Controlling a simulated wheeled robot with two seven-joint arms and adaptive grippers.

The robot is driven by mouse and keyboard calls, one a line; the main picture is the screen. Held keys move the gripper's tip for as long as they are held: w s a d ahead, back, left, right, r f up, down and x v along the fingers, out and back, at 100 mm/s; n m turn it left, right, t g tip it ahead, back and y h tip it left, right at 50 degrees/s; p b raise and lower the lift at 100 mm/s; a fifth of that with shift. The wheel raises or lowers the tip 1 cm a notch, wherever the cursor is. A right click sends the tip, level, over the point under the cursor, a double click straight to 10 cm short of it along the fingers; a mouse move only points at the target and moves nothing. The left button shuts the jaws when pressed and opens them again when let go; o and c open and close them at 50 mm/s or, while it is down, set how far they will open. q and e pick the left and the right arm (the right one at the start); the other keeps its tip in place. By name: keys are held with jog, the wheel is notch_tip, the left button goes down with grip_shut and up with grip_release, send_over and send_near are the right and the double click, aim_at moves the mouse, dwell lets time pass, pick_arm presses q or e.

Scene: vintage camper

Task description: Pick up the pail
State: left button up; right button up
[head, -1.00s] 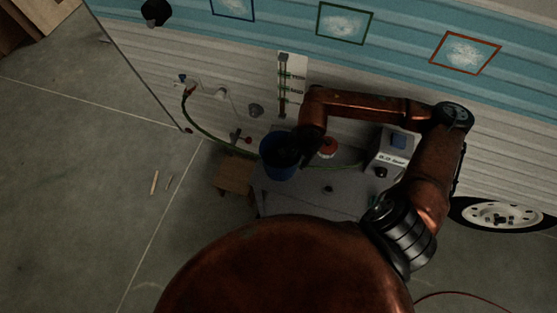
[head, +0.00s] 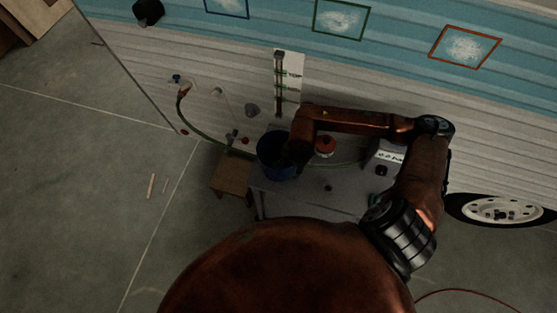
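The blue pail (head: 265,160) stands upright at the left end of the grey table (head: 315,200), close to the camper's side. My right arm reaches in from the right, and its dark gripper (head: 293,157) points down at the pail's right side. The fingers are dark against the pail's dark inside, so I cannot tell whether they are open or shut or whether they touch it. My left gripper is not in view.
A small wooden stool (head: 232,175) stands left of the table. A red-topped item (head: 325,146) and a grey box (head: 388,155) are on the table to the right. A green hose (head: 205,137) runs from the camper wall to the table. Open floor lies left.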

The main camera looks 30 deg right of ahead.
jog(key=shift+c, duration=0.4)
grip_shut()
jog(key=shift+r, duration=0.1)
